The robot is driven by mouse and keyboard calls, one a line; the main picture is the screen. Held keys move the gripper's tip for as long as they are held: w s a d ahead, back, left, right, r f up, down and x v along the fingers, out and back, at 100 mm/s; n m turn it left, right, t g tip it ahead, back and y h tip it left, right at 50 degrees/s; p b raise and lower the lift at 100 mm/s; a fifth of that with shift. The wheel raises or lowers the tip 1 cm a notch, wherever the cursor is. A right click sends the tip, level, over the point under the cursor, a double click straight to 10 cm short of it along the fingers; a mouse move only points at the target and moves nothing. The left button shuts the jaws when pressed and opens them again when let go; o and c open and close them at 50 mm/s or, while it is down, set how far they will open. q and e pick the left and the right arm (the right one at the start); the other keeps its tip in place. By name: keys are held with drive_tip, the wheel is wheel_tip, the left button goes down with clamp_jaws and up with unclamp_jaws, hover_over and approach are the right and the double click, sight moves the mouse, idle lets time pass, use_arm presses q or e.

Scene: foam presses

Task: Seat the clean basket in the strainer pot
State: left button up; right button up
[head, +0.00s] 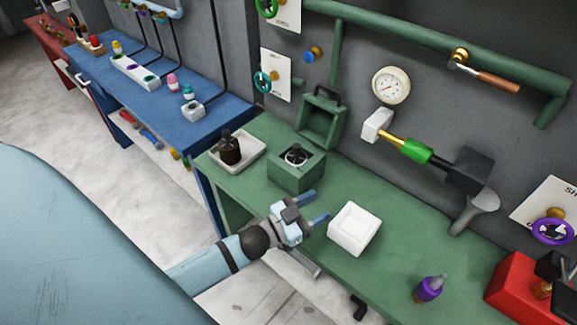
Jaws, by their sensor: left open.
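The strainer pot appears to be the green block (296,175) with a round opening in its top, on the green bench. Its square lid (322,118) stands open behind it. A small dark and pale round piece (297,156) sits in the opening; I cannot tell whether it is a basket, or clean. No other basket can be made out. My left gripper (323,207) is open and empty, in front of the block and left of a white box (353,229), its fingers pointing right. My right gripper is out of view.
A pale tray (255,158) holding a dark bottle (230,149) is left of the block. A purple bottle (429,288) and a red box (520,285) stand at the right. A green-banded tool (416,150) juts from the wall. The bench between the white box and purple bottle is clear.

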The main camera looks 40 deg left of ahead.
use_arm(q)
drive_tip(key=s+d+f+n+g+y, duration=0.2)
drive_tip(key=s+f+g, duration=0.4)
drive_tip(key=s+f, duration=0.7)
drive_tip(key=n+y, duration=0.1)
drive_tip(key=y, duration=0.1)
drive_tip(key=shift+d+f+g+y, duration=0.2)
drive_tip(key=shift+f+g+y, duration=0.1)
drive_tip(key=shift+f+g, duration=0.1)
drive_tip(key=shift+s, duration=0.1)
drive_tip(key=r+p, duration=0.2)
drive_tip(key=p, duration=0.1)
drive_tip(key=shift+a+r, duration=0.2)
drive_tip(key=shift+r, duration=0.2)
